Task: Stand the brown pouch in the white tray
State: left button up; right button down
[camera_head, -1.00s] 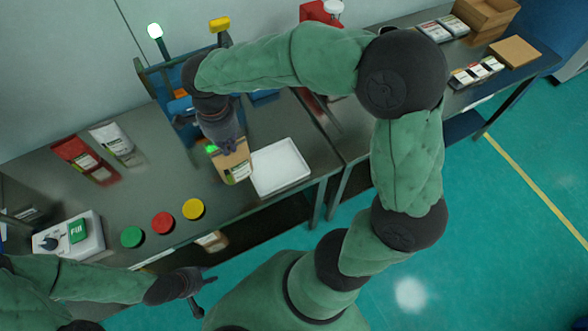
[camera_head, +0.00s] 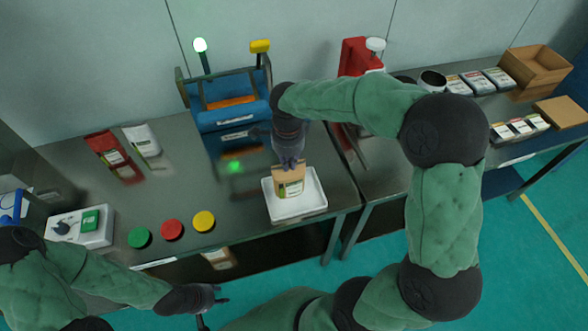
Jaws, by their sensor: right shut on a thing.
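The brown pouch (camera_head: 289,183) is upright, with a pale label on its front. My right gripper (camera_head: 290,163) is shut on its top edge from above. The white tray (camera_head: 312,205) lies on the dark table near its front edge, and the pouch is over or inside it. I cannot tell whether the pouch's bottom touches the tray floor. My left gripper (camera_head: 212,305) is low at the front, off the table edge and away from the pouch; its fingers look apart and empty.
A blue sieve machine (camera_head: 222,115) stands behind the tray. A red pouch (camera_head: 107,148) and a white pouch (camera_head: 142,140) are at the back left. Green, red (camera_head: 172,230) and yellow buttons line the front edge. A red device (camera_head: 357,57) stands at the back right.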

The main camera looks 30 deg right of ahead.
jog(key=f, duration=0.1)
jog(key=w+d+f, duration=0.1)
jog(key=d+f, duration=0.1)
jog(key=shift+w+d+f, duration=0.15)
jog(key=shift+w+f, duration=0.1)
jog(key=shift+w, duration=0.1)
jog(key=shift+w+d+f+b, duration=0.1)
jog(key=shift+f+b, duration=0.2)
jog(key=shift+f, duration=0.6)
jog(key=shift+w+d+f+b, duration=0.1)
jog(key=shift+f+b, duration=0.15)
jog(key=shift+f, duration=0.6)
jog(key=shift+s, duration=0.1)
jog(key=shift+f, duration=0.2)
jog(key=c, duration=1.3)
grip_release()
jog(key=shift+c, duration=0.2)
jog(key=shift+r, duration=0.15)
jog(key=shift+r, duration=0.3)
notch_tip(320, 180, up, 12)
jog(key=p, duration=0.2)
jog(key=shift+f, duration=0.25)
